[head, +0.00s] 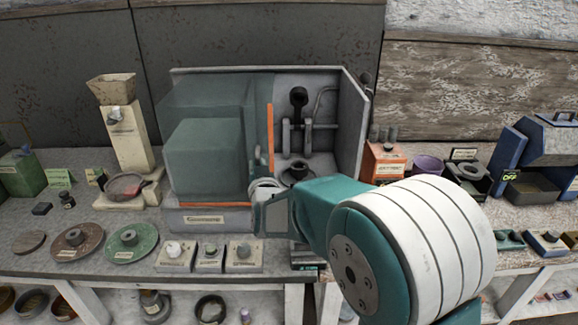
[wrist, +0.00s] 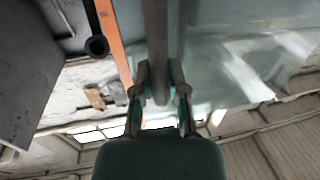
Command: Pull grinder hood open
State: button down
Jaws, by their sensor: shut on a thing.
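The grinder hood (head: 205,155) is a clear, greenish panelled cover with an orange strip along its right edge. It covers the left part of the grey grinder housing (head: 353,125); the right part is uncovered and shows a dark spindle and fittings (head: 298,125). My gripper (wrist: 160,95) is shut on a grey upright bar (wrist: 155,40), the hood's handle, in the wrist view. The orange strip (wrist: 112,40) is just left of the fingers. In the head view, my gripper is at the hood's lower right front, and my arm hides part of the housing's lower front.
The bench (head: 30,245) runs along a wall. Round discs (head: 130,242) and small labelled blocks (head: 210,255) lie before the grinder. A cream stand (head: 128,140) is at left; an orange box (head: 383,160) and a blue machine (head: 540,145) are at right.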

jog(key=shift+a, duration=2)
jog(key=c, duration=0.6)
grip_release()
jog(key=shift+c, duration=0.2)
send_near(240, 159)
jog(key=s, duration=0.2)
jog(key=s+d, duration=0.1)
jog(key=s, duration=0.2)
jog(key=shift+s+d+f, duration=0.1)
jog(key=shift+s, duration=0.15)
